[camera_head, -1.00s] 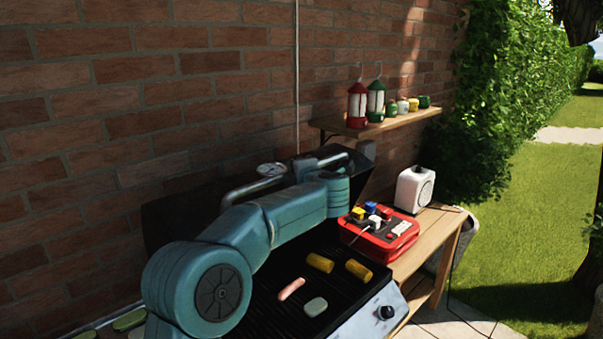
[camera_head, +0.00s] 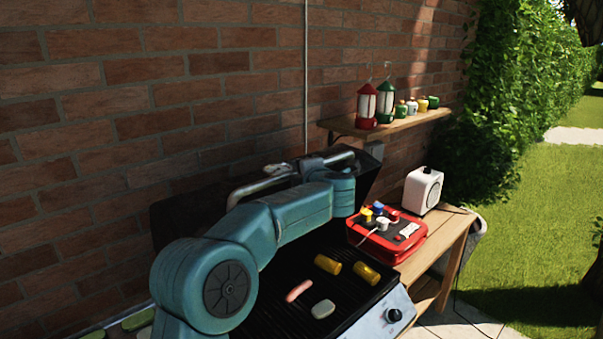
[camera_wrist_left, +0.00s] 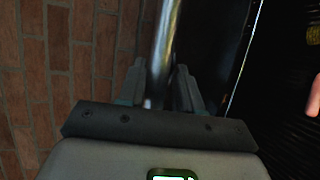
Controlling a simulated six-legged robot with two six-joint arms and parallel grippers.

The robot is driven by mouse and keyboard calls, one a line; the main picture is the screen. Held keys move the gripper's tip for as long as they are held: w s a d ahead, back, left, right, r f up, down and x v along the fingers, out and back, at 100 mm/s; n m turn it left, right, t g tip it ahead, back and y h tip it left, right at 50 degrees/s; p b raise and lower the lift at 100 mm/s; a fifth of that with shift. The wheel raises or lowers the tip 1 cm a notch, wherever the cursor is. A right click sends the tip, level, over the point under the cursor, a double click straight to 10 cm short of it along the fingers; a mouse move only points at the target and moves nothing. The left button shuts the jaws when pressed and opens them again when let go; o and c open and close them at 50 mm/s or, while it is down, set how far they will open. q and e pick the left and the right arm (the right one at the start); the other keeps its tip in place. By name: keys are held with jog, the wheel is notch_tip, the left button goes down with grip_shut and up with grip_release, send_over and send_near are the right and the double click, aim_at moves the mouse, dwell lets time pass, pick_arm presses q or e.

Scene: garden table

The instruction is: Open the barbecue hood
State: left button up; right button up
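The barbecue hood (camera_head: 187,213) is raised and leans back towards the brick wall, with the dark grill (camera_head: 290,262) exposed below. Its metal handle bar (camera_head: 238,193) runs along the hood's front edge; it also shows in the left wrist view (camera_wrist_left: 164,45). My left gripper (camera_head: 276,170) is at the bar, and my teal arm hides part of hood and grill. In the left wrist view the two fingers of the left gripper (camera_wrist_left: 160,85) stand either side of the bar, looking slightly apart from it. My right gripper is not in view.
A sausage (camera_head: 299,291), a pale patty (camera_head: 323,309) and yellow corn pieces (camera_head: 327,264) lie on the grill. A red box (camera_head: 405,240) and a white speaker-like box (camera_head: 422,190) stand on the wooden side table. Lanterns (camera_head: 366,106) stand on the wall shelf (camera_head: 400,125).

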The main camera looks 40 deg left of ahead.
pick_arm(q)
jog(key=b+v, duration=0.4)
jog(key=v, duration=1.2)
